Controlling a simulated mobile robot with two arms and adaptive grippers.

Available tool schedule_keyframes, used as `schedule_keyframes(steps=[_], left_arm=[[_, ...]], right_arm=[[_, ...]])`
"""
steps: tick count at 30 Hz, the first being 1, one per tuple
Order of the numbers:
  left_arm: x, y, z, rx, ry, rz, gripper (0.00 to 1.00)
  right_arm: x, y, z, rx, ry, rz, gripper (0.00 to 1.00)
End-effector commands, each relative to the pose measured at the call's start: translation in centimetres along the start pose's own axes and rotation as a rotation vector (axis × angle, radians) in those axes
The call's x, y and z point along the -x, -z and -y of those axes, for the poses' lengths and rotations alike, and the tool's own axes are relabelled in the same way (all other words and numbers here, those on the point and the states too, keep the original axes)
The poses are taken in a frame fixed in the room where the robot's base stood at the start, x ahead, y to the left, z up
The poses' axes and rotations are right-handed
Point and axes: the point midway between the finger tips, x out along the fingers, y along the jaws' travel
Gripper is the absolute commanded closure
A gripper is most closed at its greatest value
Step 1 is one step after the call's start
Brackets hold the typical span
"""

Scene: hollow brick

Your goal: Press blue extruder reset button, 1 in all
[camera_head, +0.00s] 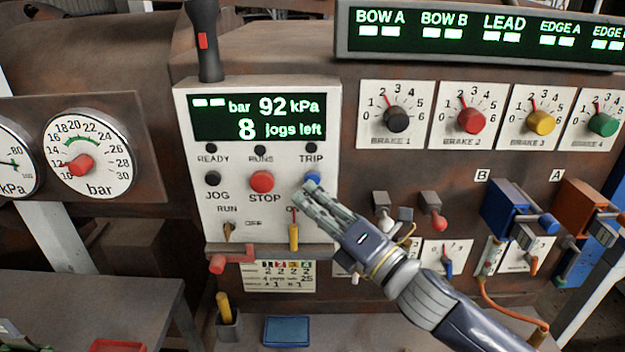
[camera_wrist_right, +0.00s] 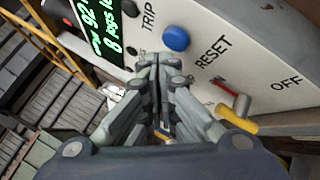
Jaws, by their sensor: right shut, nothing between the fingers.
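The blue reset button (camera_head: 312,179) is on the right side of the white control panel (camera_head: 325,130), under the TRIP lamp. It also shows in the right wrist view (camera_wrist_right: 176,39), with the word RESET beside it. My right gripper (camera_head: 305,192) is shut and empty, with its fingertips just below the button in the head view. In the right wrist view the fingertips (camera_wrist_right: 160,62) are close below the button, with a small visible gap. The panel display reads 92 kPa and 8 jogs left. My left gripper is not in view.
The red STOP button (camera_head: 262,182) and black JOG button (camera_head: 212,179) are left of the blue one. A yellow-handled switch (camera_head: 293,236) sits below, near my gripper. Brake knobs (camera_head: 471,120) and small levers (camera_head: 432,213) stand to the right.

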Motion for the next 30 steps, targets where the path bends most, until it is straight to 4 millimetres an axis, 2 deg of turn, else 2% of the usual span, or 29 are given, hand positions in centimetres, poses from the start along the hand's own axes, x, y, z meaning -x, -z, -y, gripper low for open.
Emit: schedule_keyframes(steps=[30], left_arm=[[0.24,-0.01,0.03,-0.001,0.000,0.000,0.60]], right_arm=[[-0.59,-0.43,0.40,0.000,0.000,0.000,1.00]])
